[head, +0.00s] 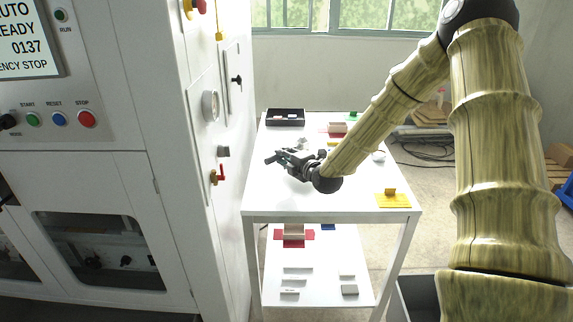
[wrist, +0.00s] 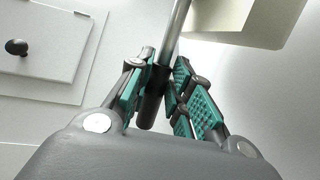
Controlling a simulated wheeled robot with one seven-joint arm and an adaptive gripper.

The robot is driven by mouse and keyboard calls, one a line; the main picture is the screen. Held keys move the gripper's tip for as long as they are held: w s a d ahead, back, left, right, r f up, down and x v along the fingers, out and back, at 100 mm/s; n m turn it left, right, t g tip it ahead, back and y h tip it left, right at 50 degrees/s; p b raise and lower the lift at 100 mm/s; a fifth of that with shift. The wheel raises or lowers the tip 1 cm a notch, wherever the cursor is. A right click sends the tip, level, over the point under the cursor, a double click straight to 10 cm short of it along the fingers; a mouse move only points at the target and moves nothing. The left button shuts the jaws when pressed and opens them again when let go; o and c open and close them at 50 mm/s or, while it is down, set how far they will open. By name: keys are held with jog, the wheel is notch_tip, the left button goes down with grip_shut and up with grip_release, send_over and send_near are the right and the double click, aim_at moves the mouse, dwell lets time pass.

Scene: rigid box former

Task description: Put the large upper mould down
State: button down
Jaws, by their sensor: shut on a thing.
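My gripper (head: 290,158) is over the left part of the white table's top. In the wrist view its teal-padded fingers (wrist: 164,75) are closed around the black grip (wrist: 150,108) of a thin metal rod (wrist: 178,28). The rod runs out of the top of the wrist picture, so its far end is hidden there. I cannot tell whether this rod belongs to the large upper mould. In the head view the held thing is too small to make out, and I cannot tell whether it touches the table. No piece is clearly recognisable as the large upper mould.
The table (head: 285,203) stands beside the white machine (head: 175,100). A black tray (head: 286,123), a red-based piece with a beige block (head: 337,130) and a yellow piece (head: 392,200) are on top. The lower shelf (head: 318,268) holds another red-based piece (head: 293,240). The front middle is clear.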

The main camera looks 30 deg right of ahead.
jog(key=shift+f+p, duration=0.55)
jog(key=shift+f, duration=1.05)
jog(key=c, duration=1.3)
grip_release()
jog(key=shift+s+f, duration=0.1)
jog(key=shift+s+r+b, duration=0.4)
jog(key=shift+s+b, duration=0.1)
jog(key=shift+s, duration=1.45)
jog(key=shift+s+r+b, duration=0.35)
jog(key=shift+s+b, duration=0.2)
jog(key=shift+s, duration=1.45)
jog(key=shift+s+r+b, duration=0.4)
jog(key=shift+s+b, duration=0.1)
jog(key=shift+s, duration=1.45)
